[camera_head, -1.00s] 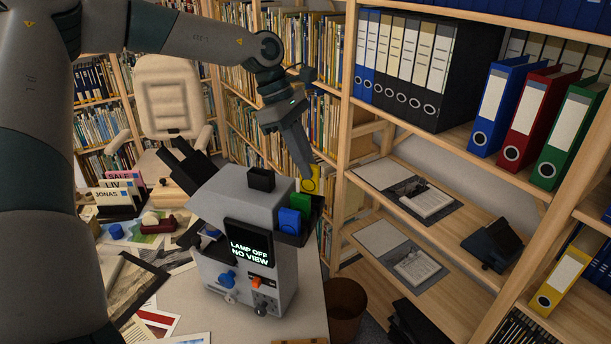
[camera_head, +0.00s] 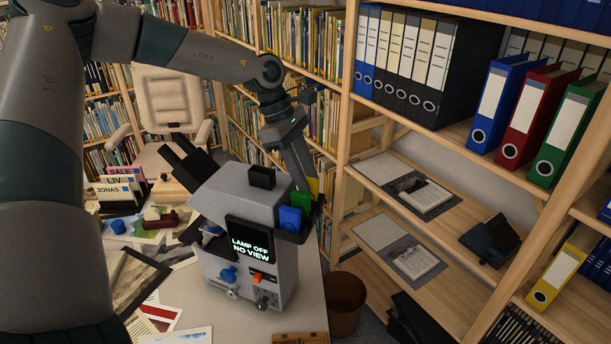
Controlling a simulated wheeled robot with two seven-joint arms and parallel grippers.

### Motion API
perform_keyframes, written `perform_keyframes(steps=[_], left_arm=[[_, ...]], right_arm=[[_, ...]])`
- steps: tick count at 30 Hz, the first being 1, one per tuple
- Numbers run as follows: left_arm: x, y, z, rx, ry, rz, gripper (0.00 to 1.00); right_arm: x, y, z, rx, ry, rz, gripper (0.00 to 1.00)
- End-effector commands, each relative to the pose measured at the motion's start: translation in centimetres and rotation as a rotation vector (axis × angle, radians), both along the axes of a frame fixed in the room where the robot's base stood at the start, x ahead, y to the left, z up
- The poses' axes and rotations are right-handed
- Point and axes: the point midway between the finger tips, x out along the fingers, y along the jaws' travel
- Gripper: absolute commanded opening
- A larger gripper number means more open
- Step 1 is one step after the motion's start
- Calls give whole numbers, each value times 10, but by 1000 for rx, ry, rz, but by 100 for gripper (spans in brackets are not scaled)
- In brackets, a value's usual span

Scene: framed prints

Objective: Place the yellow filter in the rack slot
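The yellow filter (camera_head: 314,187) shows at the tips of my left gripper (camera_head: 306,184), which points down and looks shut on it. The filter is upright at the back end of the dark rack (camera_head: 294,237) on the right side of the grey microscope-like device (camera_head: 236,204). A green filter (camera_head: 300,200) and a blue filter (camera_head: 290,218) stand in the rack in front of it. The yellow filter's lower part is hidden behind the green one, so I cannot tell how deep it sits. My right gripper is not in view.
The device's screen (camera_head: 249,240) reads "LAMP OFF NO VIEW". Prints and papers (camera_head: 160,315) cover the desk's left side. A wooden shelf post (camera_head: 343,130) stands close right of my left gripper. A brown bin (camera_head: 345,300) is on the floor.

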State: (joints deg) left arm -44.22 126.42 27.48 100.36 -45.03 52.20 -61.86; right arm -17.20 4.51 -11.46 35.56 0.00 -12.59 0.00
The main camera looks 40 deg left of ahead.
Motion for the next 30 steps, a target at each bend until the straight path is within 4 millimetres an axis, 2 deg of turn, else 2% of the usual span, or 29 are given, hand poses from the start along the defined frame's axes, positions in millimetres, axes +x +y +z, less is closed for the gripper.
perform_keyframes(steps=[15,17,23,30], left_arm=[[0,0,5,0,-1,0,30],[0,3,8,0,-2,1,30],[-2,12,31,-1,-4,2,30],[-5,29,72,0,-5,2,30]], right_arm=[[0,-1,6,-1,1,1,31],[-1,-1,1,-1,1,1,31],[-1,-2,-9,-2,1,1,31],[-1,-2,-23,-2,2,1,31]])
